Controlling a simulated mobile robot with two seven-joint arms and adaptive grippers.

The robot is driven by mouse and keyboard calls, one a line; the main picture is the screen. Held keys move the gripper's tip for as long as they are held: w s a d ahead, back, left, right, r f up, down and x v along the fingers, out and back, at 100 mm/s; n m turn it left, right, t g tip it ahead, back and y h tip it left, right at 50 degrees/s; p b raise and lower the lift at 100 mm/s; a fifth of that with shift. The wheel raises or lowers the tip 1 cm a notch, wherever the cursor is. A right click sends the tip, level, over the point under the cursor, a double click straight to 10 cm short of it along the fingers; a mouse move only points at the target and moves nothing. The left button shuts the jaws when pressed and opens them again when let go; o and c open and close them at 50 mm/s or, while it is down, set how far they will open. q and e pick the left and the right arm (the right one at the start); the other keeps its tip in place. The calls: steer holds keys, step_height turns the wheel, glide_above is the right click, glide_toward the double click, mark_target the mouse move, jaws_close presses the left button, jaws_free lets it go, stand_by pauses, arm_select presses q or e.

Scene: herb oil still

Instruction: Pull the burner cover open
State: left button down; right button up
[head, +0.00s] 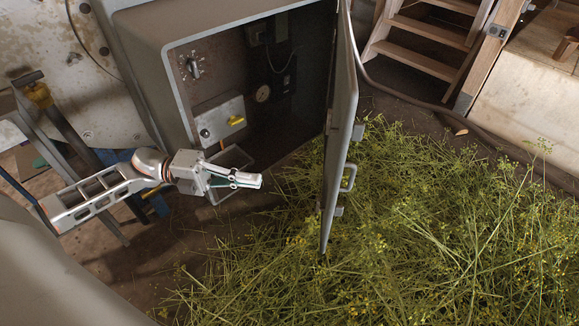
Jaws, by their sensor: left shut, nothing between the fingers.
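The burner cover (341,125) is a grey metal door with a handle (349,177) on its outer face. It stands swung wide open from the right side of the grey burner cabinet (178,82). My left gripper (256,181) is shut and empty, in front of the cabinet's lower opening and left of the cover, apart from the handle. My right gripper is not in view.
Cut green herbs (430,230) cover the floor below and right of the cover. Wooden steps (425,45) stand at the upper right. A hose (415,98) runs along the floor. Metal supports (60,130) stand at the left.

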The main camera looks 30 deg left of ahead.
arm_select(q)
glide_toward(331, 189)
steer(key=x, duration=0.5)
steer(key=shift+s+r, duration=0.3)
steer(key=shift+d, duration=0.1)
